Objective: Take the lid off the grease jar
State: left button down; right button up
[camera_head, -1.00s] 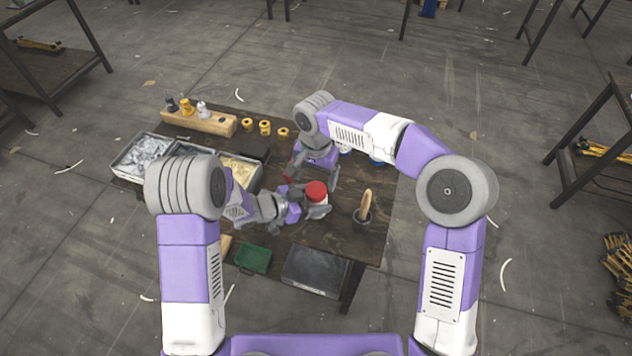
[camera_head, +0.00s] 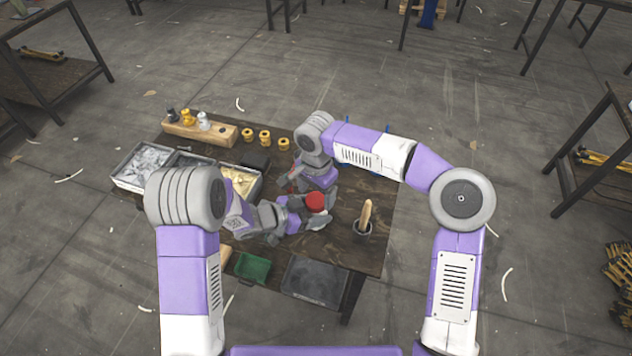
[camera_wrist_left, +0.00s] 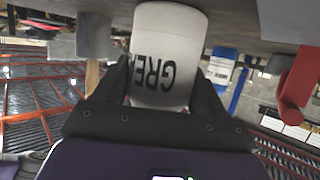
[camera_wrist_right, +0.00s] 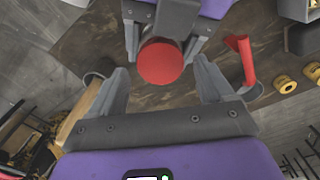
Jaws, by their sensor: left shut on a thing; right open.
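The grease jar (camera_wrist_left: 168,50) is a white cylinder with dark "GRE" lettering, seen upside down in the left wrist view. My left gripper (camera_wrist_left: 165,92) is shut around its body. The red round lid (camera_wrist_right: 160,62) sits on top of the jar in the right wrist view; it also shows in the head view (camera_head: 316,201). My right gripper (camera_wrist_right: 160,85) is open, with its fingers on either side of the lid and visible gaps to it. In the head view, the arms and grippers hide most of the jar.
A cup holding a wooden-handled tool (camera_head: 365,215) stands right of the jar. A red object (camera_wrist_right: 241,60) is close to the right gripper. Metal bins (camera_head: 143,165), a wooden block with small bottles (camera_head: 205,128) and yellow rings (camera_head: 264,137) lie toward the back left.

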jog(key=shift+f, duration=0.95)
jog(key=shift+c, duration=0.3)
jog(key=c, duration=1)
jog(key=shift+n, duration=1.8)
jog(key=o, duration=1.1)
jog(key=shift+o, duration=0.2)
jog(key=shift+r, duration=0.15)
